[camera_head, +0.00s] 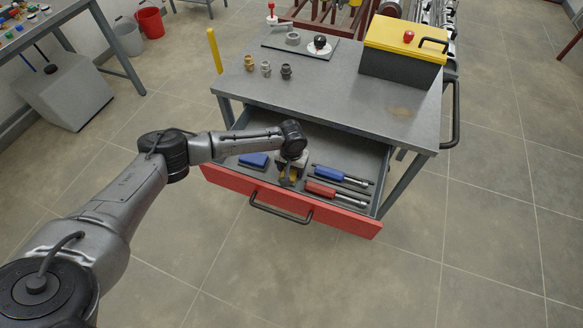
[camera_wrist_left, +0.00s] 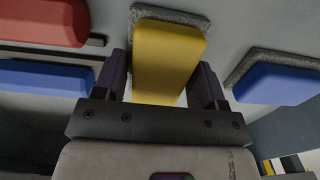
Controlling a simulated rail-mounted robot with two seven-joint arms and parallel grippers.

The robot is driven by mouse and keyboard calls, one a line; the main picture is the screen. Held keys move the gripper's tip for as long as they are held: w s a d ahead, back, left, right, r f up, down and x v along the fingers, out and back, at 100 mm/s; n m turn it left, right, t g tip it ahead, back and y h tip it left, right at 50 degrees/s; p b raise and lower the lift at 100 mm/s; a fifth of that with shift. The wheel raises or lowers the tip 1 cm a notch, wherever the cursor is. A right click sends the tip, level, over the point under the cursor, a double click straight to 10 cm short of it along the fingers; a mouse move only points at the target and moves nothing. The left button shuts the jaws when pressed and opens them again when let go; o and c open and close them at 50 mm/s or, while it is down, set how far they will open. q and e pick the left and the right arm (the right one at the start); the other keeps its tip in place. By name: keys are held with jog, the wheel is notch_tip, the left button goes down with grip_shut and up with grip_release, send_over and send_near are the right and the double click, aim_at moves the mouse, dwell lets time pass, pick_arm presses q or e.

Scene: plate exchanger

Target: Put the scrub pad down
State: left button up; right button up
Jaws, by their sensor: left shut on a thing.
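The scrub pad (camera_wrist_left: 168,55) has a yellow body with a rough grey layer at its far side. In the left wrist view it sits between the two dark fingers of my left gripper (camera_wrist_left: 163,78), which is shut on it. In the head view my left gripper (camera_head: 289,174) points down into the open drawer (camera_head: 232,182), and a bit of yellow shows at it. I cannot tell whether the pad touches the drawer floor. My right gripper is not in view.
A blue pad (camera_head: 254,160) with a grey layer lies left of my gripper in the drawer. Blue-handled (camera_head: 328,173) and red-handled (camera_head: 320,189) tools lie to the right. The drawer's red front (camera_head: 235,185) and the bench top (camera_head: 330,95) bound the space.

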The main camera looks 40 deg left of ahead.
pick_arm(q)
jog(key=o, duration=1)
jog(key=shift+f, duration=0.1)
jog(key=shift+r+p, duration=1.9)
jog(key=shift+r, duration=4.25)
